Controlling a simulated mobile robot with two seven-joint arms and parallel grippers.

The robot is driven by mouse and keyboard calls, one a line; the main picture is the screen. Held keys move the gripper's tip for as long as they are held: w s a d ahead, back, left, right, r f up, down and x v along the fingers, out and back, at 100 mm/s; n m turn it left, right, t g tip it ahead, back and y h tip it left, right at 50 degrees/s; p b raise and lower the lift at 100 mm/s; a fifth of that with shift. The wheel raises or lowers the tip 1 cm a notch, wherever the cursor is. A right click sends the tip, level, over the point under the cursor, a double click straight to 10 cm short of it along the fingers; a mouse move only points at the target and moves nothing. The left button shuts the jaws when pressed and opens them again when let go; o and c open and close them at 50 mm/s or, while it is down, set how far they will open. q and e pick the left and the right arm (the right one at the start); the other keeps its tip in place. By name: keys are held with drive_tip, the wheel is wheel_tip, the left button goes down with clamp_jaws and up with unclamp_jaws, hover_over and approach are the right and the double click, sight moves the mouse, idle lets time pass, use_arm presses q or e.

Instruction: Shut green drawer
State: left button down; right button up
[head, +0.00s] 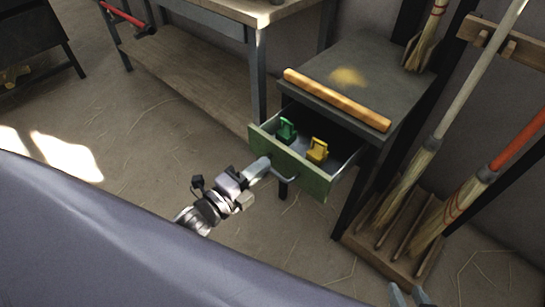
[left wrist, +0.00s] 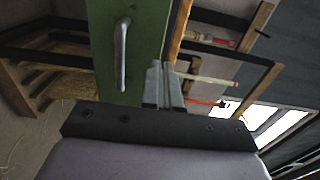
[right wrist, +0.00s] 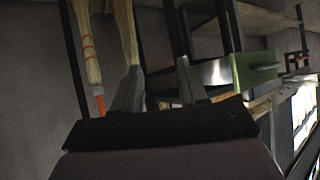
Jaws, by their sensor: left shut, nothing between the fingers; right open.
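The green drawer (head: 312,175) of the small grey table stands pulled out in the head view. A green object (head: 287,130) and a yellow object (head: 317,150) sit inside it. Its metal handle (head: 284,172) is on the front face; in the left wrist view the handle (left wrist: 122,54) shows on the green front. My left gripper (head: 262,164) is shut and empty, close to the drawer front beside the handle; I cannot tell whether it touches. My right gripper (head: 408,296) is open and empty at the bottom edge, away from the drawer, which its wrist view also shows (right wrist: 250,68).
A wooden bar (head: 335,100) lies on the grey tabletop (head: 375,70) above the drawer. Brooms stand in a wooden rack (head: 395,250) on the right. A workbench (head: 200,90) stands behind on the left. The floor (head: 150,150) left of the drawer is clear.

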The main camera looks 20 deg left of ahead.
sight(282, 149)
use_arm(q)
drive_tip(key=shift+b+x, duration=0.3)
drive_tip(key=shift+x, duration=1.95)
